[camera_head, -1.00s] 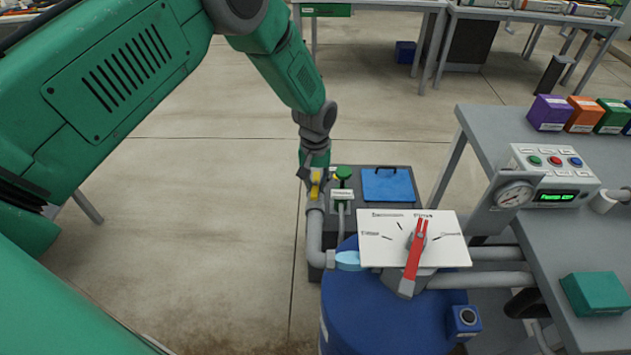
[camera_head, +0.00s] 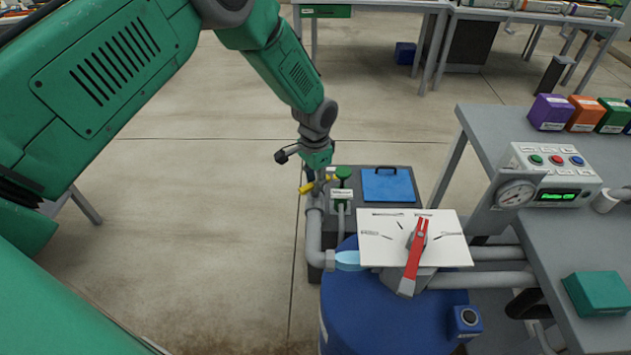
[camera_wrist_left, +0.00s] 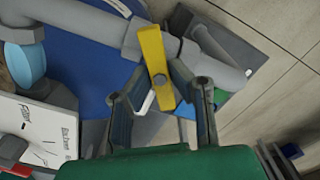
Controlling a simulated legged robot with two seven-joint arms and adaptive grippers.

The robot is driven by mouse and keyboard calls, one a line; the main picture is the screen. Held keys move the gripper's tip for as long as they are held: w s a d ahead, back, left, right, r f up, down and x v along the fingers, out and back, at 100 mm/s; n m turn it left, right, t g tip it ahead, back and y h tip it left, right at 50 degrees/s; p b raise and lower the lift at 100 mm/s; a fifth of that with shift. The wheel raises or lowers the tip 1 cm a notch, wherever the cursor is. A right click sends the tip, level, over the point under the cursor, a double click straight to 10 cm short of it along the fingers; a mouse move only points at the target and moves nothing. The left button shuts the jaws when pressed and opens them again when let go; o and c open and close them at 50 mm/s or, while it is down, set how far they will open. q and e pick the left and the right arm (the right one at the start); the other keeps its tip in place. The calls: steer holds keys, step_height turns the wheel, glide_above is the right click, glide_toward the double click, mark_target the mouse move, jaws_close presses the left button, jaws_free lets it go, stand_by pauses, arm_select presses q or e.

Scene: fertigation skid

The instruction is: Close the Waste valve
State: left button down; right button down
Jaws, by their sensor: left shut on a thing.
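A valve with a yellow lever (camera_head: 306,188) sits on the grey pipe beside the blue tank. No readable label shows that it is the Waste valve. In the left wrist view the yellow lever (camera_wrist_left: 152,50) lies across the grey pipe (camera_wrist_left: 92,27). My left gripper (camera_head: 319,183) is at the lever, pointing down. In the left wrist view its two fingers (camera_wrist_left: 163,88) are on either side of the lever's near part, shut on it. The gripper partly hides the valve in the head view. My right gripper is not in view.
A blue tank (camera_head: 375,310) carries a white dial plate (camera_head: 385,228) with a red pointer handle (camera_head: 414,255). A green-topped device (camera_head: 343,174) stands close to the right of the valve. A grey bench (camera_head: 500,130) is at the right. The floor to the left is clear.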

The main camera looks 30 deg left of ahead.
arm_select(q)
steer(key=m, duration=0.3)
steer(key=shift+w+r+m, duration=0.15)
steer(key=shift+w+m, duration=0.1)
steer(key=shift+m, duration=1.85)
steer(key=c, duration=1.6)
jaws_free()
steer(key=shift+o, duration=0.6)
steer(key=shift+s, duration=0.1)
steer(key=shift+r, duration=0.15)
step_height(320, 180, up, 11)
steer(key=shift+r, duration=0.15)
